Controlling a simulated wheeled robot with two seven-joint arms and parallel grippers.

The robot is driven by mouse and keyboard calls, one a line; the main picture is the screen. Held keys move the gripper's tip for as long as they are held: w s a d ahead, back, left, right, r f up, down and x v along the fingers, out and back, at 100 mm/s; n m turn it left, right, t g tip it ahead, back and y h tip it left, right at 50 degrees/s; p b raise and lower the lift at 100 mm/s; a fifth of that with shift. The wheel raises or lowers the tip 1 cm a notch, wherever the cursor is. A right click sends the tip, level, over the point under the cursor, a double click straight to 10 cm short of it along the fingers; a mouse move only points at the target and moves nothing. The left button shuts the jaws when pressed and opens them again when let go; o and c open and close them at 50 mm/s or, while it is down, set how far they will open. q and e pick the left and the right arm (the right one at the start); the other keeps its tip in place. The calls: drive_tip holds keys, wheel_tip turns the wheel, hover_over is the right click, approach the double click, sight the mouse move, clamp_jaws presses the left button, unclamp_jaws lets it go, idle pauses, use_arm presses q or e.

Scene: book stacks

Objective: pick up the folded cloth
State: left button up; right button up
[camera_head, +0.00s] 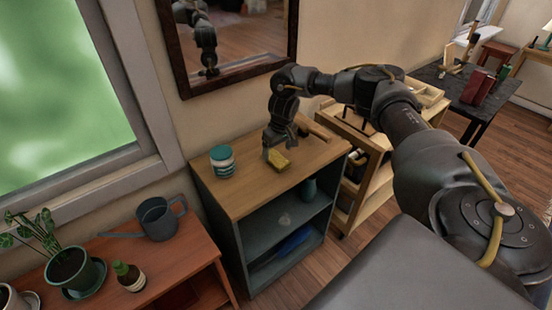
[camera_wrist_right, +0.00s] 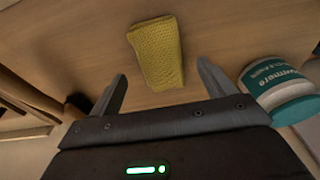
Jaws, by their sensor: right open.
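The folded cloth (camera_head: 278,159) is yellow and lies on the wooden top of a small cabinet. In the right wrist view the cloth (camera_wrist_right: 157,52) lies flat, with a textured weave, just beyond the fingertips and roughly centred between them. My right gripper (camera_head: 270,149) points down close beside the cloth in the head view. In the wrist view its two fingers (camera_wrist_right: 162,82) are spread apart with nothing between them. I cannot tell its exact height above the top. My left gripper is not in view.
A teal-and-white jar (camera_head: 222,162) stands left of the cloth on the cabinet top (camera_head: 243,192). A wooden-handled tool (camera_head: 313,127) lies behind to the right. A mirror (camera_head: 230,45) hangs above. A watering can (camera_head: 158,219) stands on the lower red-brown bench at left.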

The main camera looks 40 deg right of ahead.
sight(277, 156)
drive_tip(key=f, duration=0.3)
drive_tip(key=shift+w+f, duration=0.15)
drive_tip(key=shift+w, duration=0.15)
drive_tip(key=c, duration=1.1)
